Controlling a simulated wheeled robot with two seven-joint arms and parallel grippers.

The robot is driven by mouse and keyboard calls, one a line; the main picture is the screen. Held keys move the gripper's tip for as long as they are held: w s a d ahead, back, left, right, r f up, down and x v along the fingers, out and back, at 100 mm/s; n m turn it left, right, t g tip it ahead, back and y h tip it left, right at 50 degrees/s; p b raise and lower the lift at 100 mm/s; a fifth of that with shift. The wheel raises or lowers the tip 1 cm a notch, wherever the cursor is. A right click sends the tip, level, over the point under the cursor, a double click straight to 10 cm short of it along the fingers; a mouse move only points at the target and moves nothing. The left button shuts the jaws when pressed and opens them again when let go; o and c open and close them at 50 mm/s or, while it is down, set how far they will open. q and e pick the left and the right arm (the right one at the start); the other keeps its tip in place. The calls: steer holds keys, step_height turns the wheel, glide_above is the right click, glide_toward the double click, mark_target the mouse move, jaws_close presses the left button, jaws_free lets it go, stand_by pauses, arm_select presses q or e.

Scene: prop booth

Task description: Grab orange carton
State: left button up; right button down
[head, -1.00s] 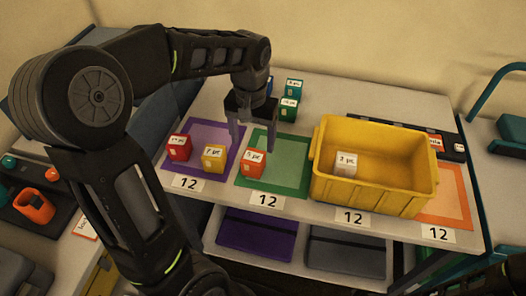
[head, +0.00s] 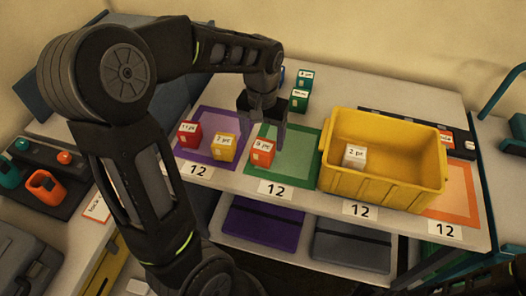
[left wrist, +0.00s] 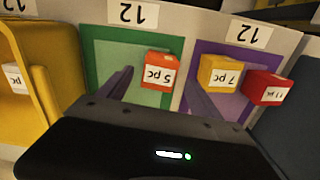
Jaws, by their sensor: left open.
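The orange carton (head: 263,152), labelled "5 pc" in the left wrist view (left wrist: 160,70), stands on the left part of the green mat (head: 300,160). My left gripper (head: 264,138) is open and empty, pointing down above and just behind the carton. In the left wrist view its two fingers (left wrist: 158,95) lie on either side of the carton's column, and the carton is beyond their tips. My right gripper is not clearly in view.
A yellow carton (head: 224,147) and a red carton (head: 189,134) stand close by on the purple mat (head: 206,120). A yellow bin (head: 385,185) with a white carton (head: 354,155) is to the right.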

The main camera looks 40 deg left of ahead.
mark_target(263, 146)
arm_select(q)
step_height(263, 146, down, 5)
steer(key=shift+r, duration=0.15)
steer(key=shift+c, duration=0.5)
steer(key=c, duration=1.4)
steer(key=shift+r, duration=0.15)
steer(key=shift+c, duration=0.3)
step_height(263, 146, up, 10)
steer(key=shift+f, duration=0.1)
